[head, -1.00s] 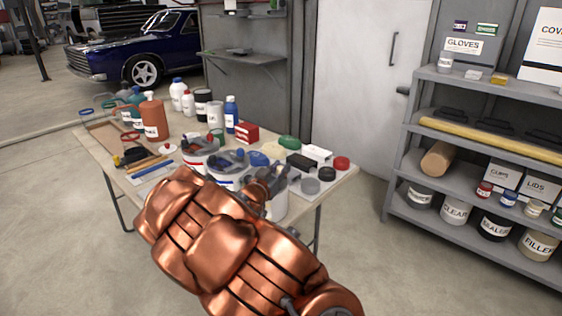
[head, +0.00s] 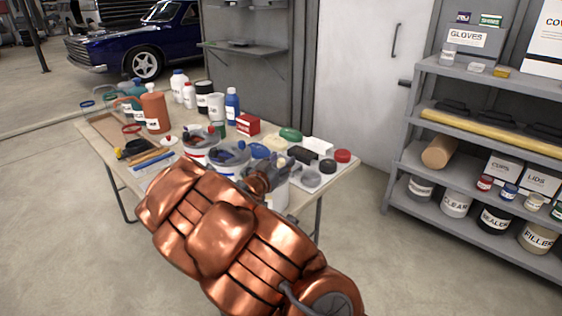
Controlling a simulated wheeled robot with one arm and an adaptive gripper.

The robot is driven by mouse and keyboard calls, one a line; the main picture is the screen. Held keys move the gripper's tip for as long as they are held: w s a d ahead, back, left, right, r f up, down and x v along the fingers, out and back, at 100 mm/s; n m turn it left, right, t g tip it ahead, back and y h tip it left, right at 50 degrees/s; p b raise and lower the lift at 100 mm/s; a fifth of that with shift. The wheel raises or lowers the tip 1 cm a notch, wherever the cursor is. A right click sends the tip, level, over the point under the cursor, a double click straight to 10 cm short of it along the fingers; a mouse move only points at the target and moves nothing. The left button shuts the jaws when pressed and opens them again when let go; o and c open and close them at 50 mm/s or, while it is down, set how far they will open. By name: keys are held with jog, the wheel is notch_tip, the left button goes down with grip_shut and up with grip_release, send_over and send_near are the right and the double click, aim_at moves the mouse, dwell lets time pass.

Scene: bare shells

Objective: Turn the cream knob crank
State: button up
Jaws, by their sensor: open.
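My copper-coloured arm fills the lower middle of the head view. Its small grey gripper (head: 268,177) is open and stands over the near right part of the table, at a white can (head: 276,196) that it partly covers. Two more cans with grey, lever-like fittings on their tops stand to the left, one with a blue part (head: 231,152) and one with a red part (head: 199,141). I cannot make out a cream knob or its crank; the gripper and arm hide part of this area. I cannot tell whether the gripper touches anything.
The table (head: 326,186) is crowded with bottles, an orange jug (head: 155,111), a red box (head: 249,125) and several small lids. A grey shelf unit (head: 420,160) stands at right. A blue car (head: 140,45) is behind. Open floor lies between table and shelves.

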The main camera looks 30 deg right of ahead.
jog(key=v, duration=1.2)
dwell(0.4)
